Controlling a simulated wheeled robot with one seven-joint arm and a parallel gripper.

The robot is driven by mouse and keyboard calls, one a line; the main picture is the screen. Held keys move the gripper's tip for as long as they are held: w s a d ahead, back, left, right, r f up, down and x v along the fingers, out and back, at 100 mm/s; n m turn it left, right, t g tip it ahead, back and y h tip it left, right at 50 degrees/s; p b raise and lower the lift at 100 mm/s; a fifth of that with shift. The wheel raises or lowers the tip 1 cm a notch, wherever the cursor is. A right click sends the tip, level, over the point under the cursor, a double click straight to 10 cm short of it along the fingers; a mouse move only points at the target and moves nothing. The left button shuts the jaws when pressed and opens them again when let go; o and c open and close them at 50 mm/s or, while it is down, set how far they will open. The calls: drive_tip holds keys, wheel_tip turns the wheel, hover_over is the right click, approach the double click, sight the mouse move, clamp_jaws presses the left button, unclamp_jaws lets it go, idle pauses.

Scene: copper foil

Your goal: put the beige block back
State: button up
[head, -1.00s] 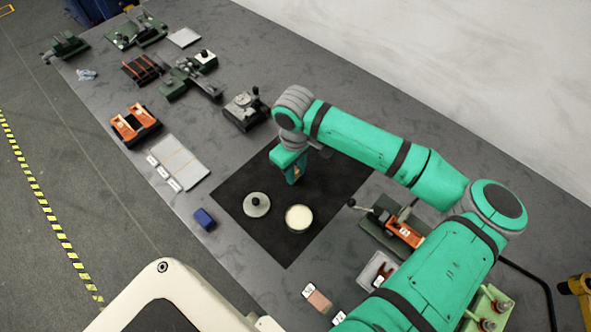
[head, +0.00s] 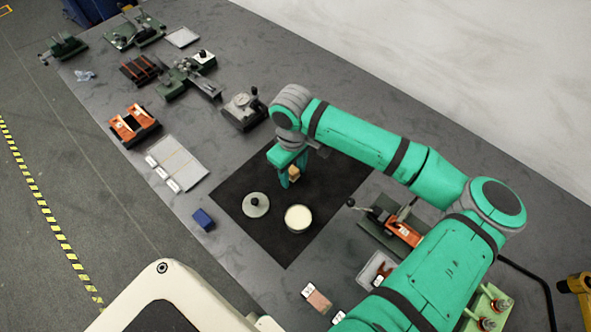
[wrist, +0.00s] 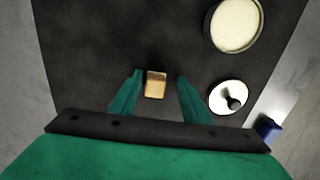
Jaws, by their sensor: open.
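The beige block (head: 294,173) stands on the black mat (head: 238,187), partly hidden by my gripper (head: 287,178) in the head view. In the wrist view the block (wrist: 155,85) shows between the two green fingers of my gripper (wrist: 160,77). The fingers are open, with a gap on both sides of the block. I cannot tell how far down beside it the fingertips reach.
On the mat, a round dish with cream contents (head: 298,217) and a grey disc with a black knob (head: 256,204) stand nearby. A blue block (head: 203,219) lies left of the mat. A lever fixture (head: 390,222) stands to the right. A white panel (head: 180,162) lies at left.

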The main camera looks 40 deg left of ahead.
sight(294, 172)
wheel_tip(294, 172, up, 12)
drive_tip(key=shift+w, duration=0.2)
drive_tip(key=shift+f, duration=0.1)
idle(0.6)
